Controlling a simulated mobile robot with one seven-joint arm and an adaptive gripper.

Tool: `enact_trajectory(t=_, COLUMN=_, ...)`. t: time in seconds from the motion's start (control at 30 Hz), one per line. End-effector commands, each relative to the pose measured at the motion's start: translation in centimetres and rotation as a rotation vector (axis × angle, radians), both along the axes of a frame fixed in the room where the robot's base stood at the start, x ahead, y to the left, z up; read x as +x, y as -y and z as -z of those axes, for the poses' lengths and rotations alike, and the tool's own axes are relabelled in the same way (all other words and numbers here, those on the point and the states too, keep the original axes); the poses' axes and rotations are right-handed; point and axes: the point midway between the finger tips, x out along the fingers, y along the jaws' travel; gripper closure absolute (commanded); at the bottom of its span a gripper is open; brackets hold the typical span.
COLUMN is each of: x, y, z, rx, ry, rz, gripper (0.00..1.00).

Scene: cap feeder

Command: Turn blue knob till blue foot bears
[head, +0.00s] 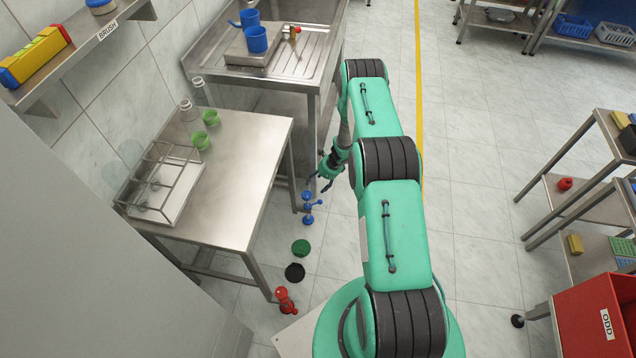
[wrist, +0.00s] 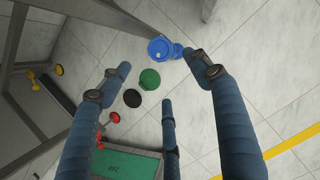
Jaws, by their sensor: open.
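The blue knob (head: 308,206), with several stubby arms, is low by the front leg of the sink table. A blue foot (head: 308,220) shows just below it, near the floor; I cannot tell if it touches. In the wrist view a blue disc (wrist: 160,48) and smaller blue parts (wrist: 178,51) lie beyond the fingers; I cannot tell which is knob and which is foot. My gripper (head: 321,183) points down, just above and right of the blue knob.
A green disc (head: 301,247), a black disc (head: 295,272) and a red fitting (head: 285,298) are in a row on the floor. The steel table (head: 240,150) is to the left, the sink table (head: 300,78) behind. Open floor (head: 470,150) is at right.

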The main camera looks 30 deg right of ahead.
Motion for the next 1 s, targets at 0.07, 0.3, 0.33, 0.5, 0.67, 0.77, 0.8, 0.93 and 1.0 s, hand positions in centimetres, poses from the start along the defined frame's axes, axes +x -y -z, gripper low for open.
enact_trajectory(t=0.07, x=-0.1, y=0.0, z=0.0, rx=0.001, ry=-0.001, rz=0.000, gripper=0.37)
enact_trajectory(t=0.3, x=-0.1, y=0.0, z=-0.1, rx=0.000, ry=0.000, rz=0.000, gripper=0.37)
enact_trajectory(t=0.33, x=-0.1, y=0.0, z=-0.1, rx=0.000, ry=0.000, rz=0.000, gripper=0.37)
enact_trajectory(t=0.5, x=-0.1, y=0.0, z=-0.1, rx=0.000, ry=0.000, rz=0.000, gripper=0.37)
enact_trajectory(t=0.67, x=0.1, y=0.3, z=-0.1, rx=-0.002, ry=0.002, rz=0.017, gripper=0.37)
enact_trajectory(t=0.77, x=0.5, y=0.9, z=0.0, rx=-0.008, ry=0.004, rz=0.061, gripper=0.37)
enact_trajectory(t=0.8, x=0.8, y=1.2, z=0.0, rx=-0.011, ry=0.006, rz=0.087, gripper=0.37)
enact_trajectory(t=0.93, x=1.9, y=3.0, z=0.0, rx=-0.024, ry=0.015, rz=0.214, gripper=0.37)
enact_trajectory(t=1.0, x=2.5, y=4.3, z=0.0, rx=-0.033, ry=0.017, rz=0.304, gripper=0.37)
